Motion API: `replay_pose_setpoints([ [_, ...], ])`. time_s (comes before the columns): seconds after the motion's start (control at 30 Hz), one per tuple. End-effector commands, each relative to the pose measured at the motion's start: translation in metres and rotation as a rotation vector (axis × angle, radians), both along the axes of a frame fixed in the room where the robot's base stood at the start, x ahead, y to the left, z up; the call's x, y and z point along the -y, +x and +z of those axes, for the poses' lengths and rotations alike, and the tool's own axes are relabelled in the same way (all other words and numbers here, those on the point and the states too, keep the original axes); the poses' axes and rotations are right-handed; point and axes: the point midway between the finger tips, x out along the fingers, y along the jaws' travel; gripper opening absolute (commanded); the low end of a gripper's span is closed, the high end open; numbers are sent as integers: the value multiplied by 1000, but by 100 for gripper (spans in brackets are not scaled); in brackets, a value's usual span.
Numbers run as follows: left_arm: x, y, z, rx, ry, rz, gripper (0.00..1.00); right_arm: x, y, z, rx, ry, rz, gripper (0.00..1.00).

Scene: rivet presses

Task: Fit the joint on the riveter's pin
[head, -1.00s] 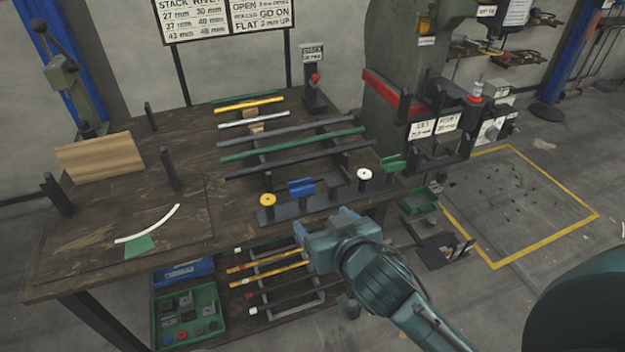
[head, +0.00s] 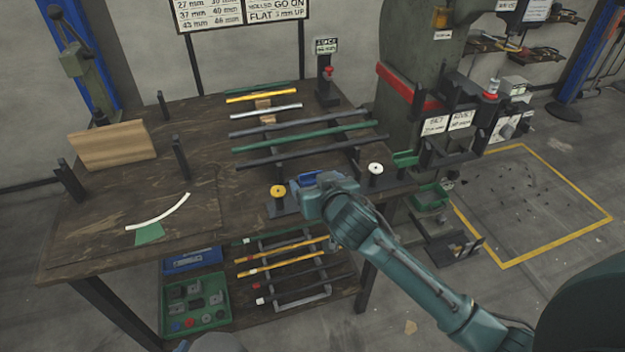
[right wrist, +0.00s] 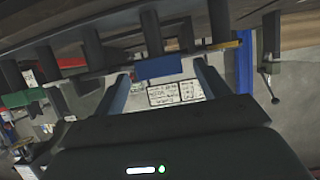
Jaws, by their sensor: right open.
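The blue piece (head: 322,177), which looks like the joint, is on the stand at the table's front edge, partly hidden behind my right gripper (head: 308,188). In the right wrist view the blue piece (right wrist: 158,67) lies between the two open fingers (right wrist: 162,76), near their tips. I cannot tell whether they touch it. The green riveter (head: 410,65) with a red band stands at the right of the table. I cannot make out its pin. My left gripper is not in view.
A yellow disc (head: 278,191) and a white disc (head: 375,168) stand on posts either side of my right gripper. Several long rods lie on a rack behind. A wooden block (head: 112,146) and a white curved strip (head: 165,215) are on the left. A green bin (head: 195,305) sits below.

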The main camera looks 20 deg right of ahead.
Motion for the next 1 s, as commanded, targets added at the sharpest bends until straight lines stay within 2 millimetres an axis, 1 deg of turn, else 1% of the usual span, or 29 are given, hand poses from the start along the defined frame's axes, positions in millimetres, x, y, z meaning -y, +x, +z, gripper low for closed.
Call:
replay_pose_setpoints([
  [0.03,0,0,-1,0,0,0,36,0,6,-3,0,0,0,75],
  [0.13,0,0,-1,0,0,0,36,-1,11,-5,-1,1,0,75],
  [0.37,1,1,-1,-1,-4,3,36,-1,12,-6,-1,1,1,75],
  [0.9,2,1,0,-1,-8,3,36,-1,12,-6,0,1,1,31],
  [0.97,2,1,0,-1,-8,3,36,-1,12,-6,0,1,1,27],
  [1.0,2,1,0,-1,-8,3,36,-1,12,-5,0,1,1,27],
])
